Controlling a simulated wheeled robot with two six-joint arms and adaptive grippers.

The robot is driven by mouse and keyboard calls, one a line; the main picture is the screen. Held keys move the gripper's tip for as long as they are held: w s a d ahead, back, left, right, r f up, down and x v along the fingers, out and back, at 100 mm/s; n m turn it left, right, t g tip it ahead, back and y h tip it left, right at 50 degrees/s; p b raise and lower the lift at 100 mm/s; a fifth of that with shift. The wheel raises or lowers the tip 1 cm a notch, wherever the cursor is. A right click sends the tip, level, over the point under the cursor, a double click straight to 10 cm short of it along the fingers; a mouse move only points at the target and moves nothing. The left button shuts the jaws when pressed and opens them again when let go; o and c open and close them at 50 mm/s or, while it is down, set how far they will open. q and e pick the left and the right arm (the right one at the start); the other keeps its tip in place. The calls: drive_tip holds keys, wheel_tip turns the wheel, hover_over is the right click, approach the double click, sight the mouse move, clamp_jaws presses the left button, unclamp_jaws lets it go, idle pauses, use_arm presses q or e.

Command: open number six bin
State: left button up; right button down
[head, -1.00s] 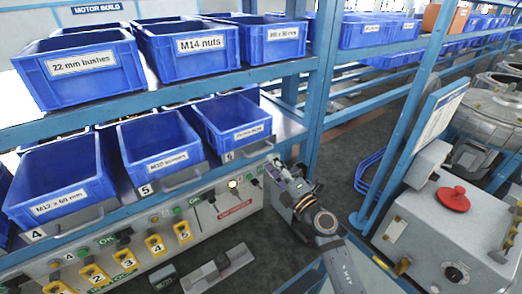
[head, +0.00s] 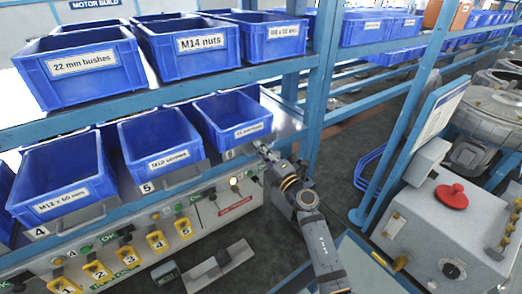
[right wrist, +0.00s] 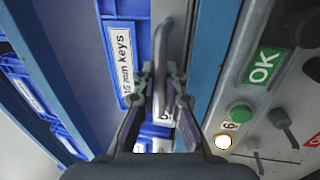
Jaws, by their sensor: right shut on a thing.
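The number six bin (head: 222,112) is a blue bin at the right end of the lower shelf, on a tray front with a "6" tag (head: 228,154). Its label reads "16 mm keys" (right wrist: 119,65) in the right wrist view. The tray's grey handle (right wrist: 161,45) runs between my right fingertips. My right gripper (head: 264,149) is shut on this handle at the shelf's front edge; it also shows in the right wrist view (right wrist: 160,80). The tray looks level with its neighbours. My left gripper is not in view.
Bins four (head: 62,180) and five (head: 160,140) stand to the left. Below is a control panel (head: 200,215) with numbered yellow switches and a lit lamp (head: 234,182). A blue shelf post (head: 320,80) rises just right of my gripper. A grey box with a red knob (head: 451,197) stands at right.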

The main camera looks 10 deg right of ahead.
idle(0.4)
drive_tip(key=r+v, duration=0.3)
drive_tip(key=v, duration=1.2)
drive_tip(key=shift+s+f, duration=0.15)
drive_tip(key=shift+s, duration=0.2)
drive_tip(key=shift+d, duration=0.15)
drive_tip(key=c, duration=1.5)
unclamp_jaws()
drive_tip(key=shift+o, duration=0.3)
drive_tip(key=shift+w, duration=0.1)
